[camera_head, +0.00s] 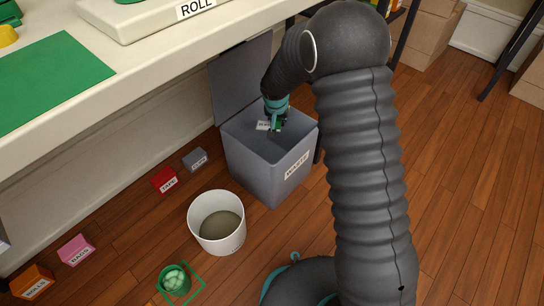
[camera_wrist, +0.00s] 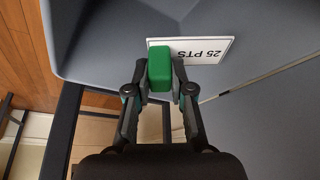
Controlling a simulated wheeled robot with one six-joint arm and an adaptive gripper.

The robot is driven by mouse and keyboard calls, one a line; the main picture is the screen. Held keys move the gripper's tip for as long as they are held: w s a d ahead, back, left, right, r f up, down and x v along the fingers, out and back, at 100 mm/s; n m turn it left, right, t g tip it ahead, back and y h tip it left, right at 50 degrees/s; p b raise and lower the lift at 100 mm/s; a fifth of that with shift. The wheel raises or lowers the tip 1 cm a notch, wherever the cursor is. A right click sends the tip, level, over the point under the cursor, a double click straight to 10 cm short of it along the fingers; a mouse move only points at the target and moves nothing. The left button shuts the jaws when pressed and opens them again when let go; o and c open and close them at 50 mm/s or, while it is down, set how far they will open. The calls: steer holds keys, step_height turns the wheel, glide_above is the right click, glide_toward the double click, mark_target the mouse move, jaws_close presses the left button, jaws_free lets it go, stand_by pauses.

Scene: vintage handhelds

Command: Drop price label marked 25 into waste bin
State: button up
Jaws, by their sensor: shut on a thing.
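The price label (camera_wrist: 212,47) is a white card reading "25 PTS", upside down in the wrist view, with a green block (camera_wrist: 159,68) against it. My gripper (camera_wrist: 160,75) is shut on the green block, one finger on each side. In the head view, the label (camera_head: 263,126) shows as a small white card beside my gripper (camera_head: 277,123), which points down at the mouth of the waste bin (camera_head: 258,170). The bin is grey, marked "WASTE", and its lid (camera_head: 240,78) stands open at the back. The label's exact height relative to the rim is hard to tell.
A white bucket (camera_head: 217,235) stands left of the bin. Small red (camera_head: 164,180), grey (camera_head: 196,159), pink (camera_head: 76,249) and orange (camera_head: 33,281) boxes line the floor. A green container (camera_head: 174,281) is in front. The workbench (camera_head: 130,70) overhangs at upper left.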

steer(key=o, duration=1)
steer(key=shift+c, duration=0.2)
steer(key=v, duration=1.2)
steer(key=shift+s, duration=0.1)
